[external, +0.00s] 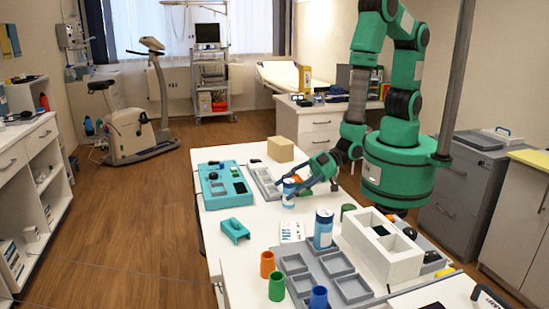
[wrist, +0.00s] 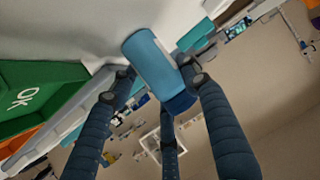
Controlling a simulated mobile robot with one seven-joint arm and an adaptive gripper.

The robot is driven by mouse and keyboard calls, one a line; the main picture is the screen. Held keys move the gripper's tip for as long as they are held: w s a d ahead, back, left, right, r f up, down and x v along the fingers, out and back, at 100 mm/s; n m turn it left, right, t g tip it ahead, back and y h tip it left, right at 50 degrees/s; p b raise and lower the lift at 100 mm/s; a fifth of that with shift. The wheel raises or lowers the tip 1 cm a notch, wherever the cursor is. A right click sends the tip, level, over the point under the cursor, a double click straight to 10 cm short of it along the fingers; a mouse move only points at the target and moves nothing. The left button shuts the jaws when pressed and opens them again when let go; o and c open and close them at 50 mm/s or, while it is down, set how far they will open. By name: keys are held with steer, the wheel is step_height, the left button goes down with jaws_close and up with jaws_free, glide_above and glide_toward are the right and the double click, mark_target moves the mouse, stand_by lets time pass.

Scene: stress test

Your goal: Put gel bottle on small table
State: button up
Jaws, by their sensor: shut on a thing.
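My gripper (external: 297,187) is shut on a light blue bottle with a dark blue cap, likely the gel bottle (external: 288,194). It is low over the white table (external: 232,258); I cannot tell whether its base touches the top. In the wrist view, the bottle (wrist: 154,62) lies tilted between the dark blue fingers of my gripper (wrist: 160,85). A second blue and white bottle (external: 323,230) stands upright on the table, nearer the camera. Which surface is the small table, I cannot tell for sure.
A teal case (external: 212,187), a teal block (external: 235,231), a cardboard box (external: 280,149), grey trays (external: 356,289) and a white divided box (external: 375,262) crowd the table. Orange (external: 267,264), green (external: 276,287) and blue cups stand at its near side. Bare tabletop shows front left.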

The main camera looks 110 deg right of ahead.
stand_by(0.3)
steer(key=o, duration=1.3)
steer(key=shift+r, duration=0.15)
steer(key=p+v, duration=0.2)
steer(key=v, duration=1)
